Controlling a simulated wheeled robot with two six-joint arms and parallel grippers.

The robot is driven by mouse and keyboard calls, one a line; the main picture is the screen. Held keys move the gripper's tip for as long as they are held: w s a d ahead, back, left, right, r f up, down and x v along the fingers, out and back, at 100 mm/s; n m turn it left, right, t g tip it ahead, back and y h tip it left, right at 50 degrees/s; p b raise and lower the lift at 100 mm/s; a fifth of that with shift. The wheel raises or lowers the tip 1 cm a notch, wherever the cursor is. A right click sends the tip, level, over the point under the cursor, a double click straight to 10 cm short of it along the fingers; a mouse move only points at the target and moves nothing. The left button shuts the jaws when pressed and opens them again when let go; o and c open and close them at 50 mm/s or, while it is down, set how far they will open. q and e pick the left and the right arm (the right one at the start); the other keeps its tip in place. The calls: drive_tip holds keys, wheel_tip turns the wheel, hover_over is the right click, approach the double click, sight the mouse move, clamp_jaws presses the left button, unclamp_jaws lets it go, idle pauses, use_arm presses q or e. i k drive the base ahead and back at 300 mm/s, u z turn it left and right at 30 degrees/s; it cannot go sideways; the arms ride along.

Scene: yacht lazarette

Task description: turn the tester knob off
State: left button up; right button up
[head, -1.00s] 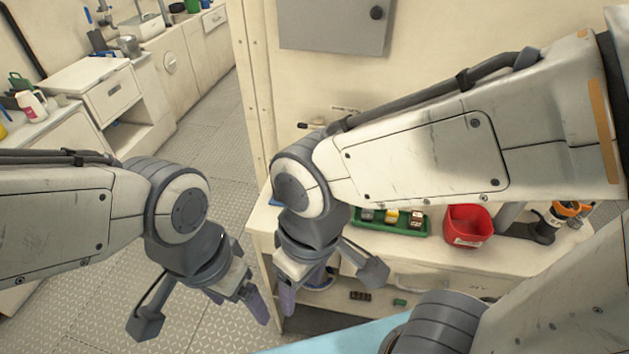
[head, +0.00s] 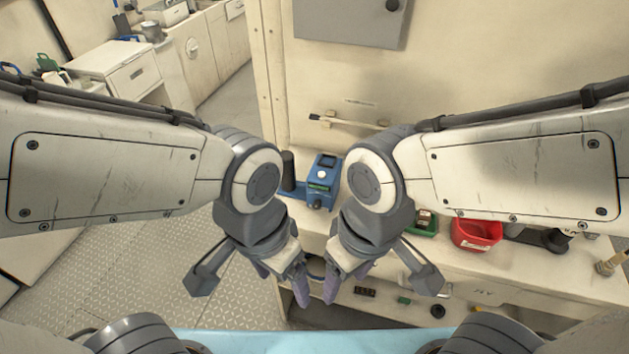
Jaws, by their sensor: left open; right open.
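The tester (head: 323,179) is a blue box with a small dark screen and a round white part on its face. It stands on the bench, seen between my two arms. A dark knob (head: 316,204) shows low on its front; which way it is turned is too small to tell. My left gripper (head: 301,284) hangs open and empty, in front of and below the tester in the picture. My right gripper (head: 345,282) hangs open and empty just right of it. Neither touches the tester.
A red bin (head: 476,236) and a green tray (head: 424,224), partly hidden by my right arm, sit on the bench to the right. A grey cabinet (head: 350,22) is on the wall above. Open patterned floor (head: 130,265) lies to the left.

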sight(316, 206)
drive_tip(key=u, duration=0.05)
drive_tip(key=k, duration=0.9)
drive_tip(key=z, duration=0.05)
